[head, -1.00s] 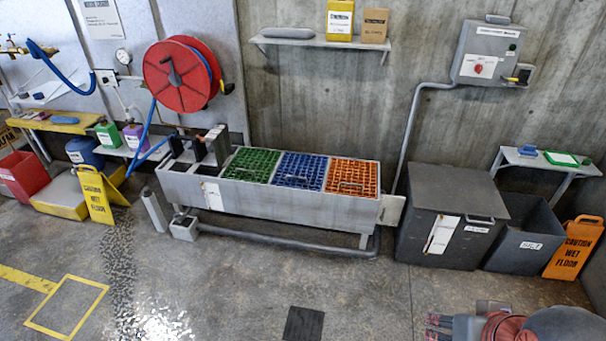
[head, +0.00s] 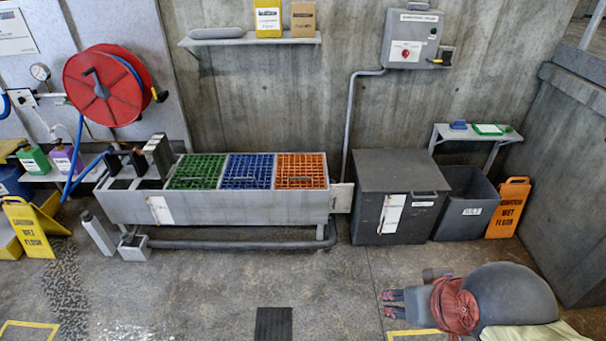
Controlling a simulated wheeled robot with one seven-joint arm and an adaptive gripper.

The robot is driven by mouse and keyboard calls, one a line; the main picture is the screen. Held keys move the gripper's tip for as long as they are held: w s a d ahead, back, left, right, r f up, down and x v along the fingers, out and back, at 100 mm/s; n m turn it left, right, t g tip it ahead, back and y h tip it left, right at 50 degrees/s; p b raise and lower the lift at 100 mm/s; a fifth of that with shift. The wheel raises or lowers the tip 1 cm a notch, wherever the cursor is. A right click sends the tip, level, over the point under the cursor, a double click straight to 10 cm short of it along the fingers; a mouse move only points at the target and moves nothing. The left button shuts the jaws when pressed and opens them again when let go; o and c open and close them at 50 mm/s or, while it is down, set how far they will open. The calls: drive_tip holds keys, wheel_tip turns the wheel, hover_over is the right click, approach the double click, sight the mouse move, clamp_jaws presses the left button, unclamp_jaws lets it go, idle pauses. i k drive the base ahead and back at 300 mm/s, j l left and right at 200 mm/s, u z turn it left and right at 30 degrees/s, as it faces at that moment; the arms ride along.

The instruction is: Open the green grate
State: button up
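The green grate (head: 197,171) lies flat and closed in the left section of a long grey metal trough (head: 230,207), beside a blue and an orange grate. A thin handle shows across its front part. My gripper (head: 388,303) is at the lower right of the head view, in front of the dark bin, far from the grate. Its two fingers point left and stand apart, with nothing seen between them. My arm behind it has a red wrap.
The blue grate (head: 248,171) and orange grate (head: 301,170) adjoin. A dark lidded bin (head: 372,190) and an open bin (head: 470,203) stand right. A pipe (head: 240,244) runs low before the trough. A yellow floor sign (head: 30,232) stands left. The floor in front is mostly clear.

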sight(215, 162)
drive_tip(key=i+j+u, duration=0.15)
drive_tip(key=i+j, duration=0.25)
drive_tip(key=i+j+u, duration=0.1)
drive_tip(key=i+j, duration=0.3)
drive_tip(key=i+j+u, duration=0.15)
drive_tip(key=i+j, duration=0.3)
drive_tip(key=i+j+u, duration=0.15)
drive_tip(key=i+j, duration=0.3)
drive_tip(key=i+j+u, duration=0.1)
drive_tip(key=i+j, duration=0.15)
drive_tip(key=i, duration=0.25)
drive_tip(key=i+j+u, duration=0.15)
drive_tip(key=i+j, duration=0.15)
drive_tip(key=i, duration=0.15)
drive_tip(key=i+j+u, duration=0.1)
drive_tip(key=i, duration=0.4)
drive_tip(key=i+j+u, duration=0.15)
drive_tip(key=i, duration=0.35)
drive_tip(key=j, duration=0.1)
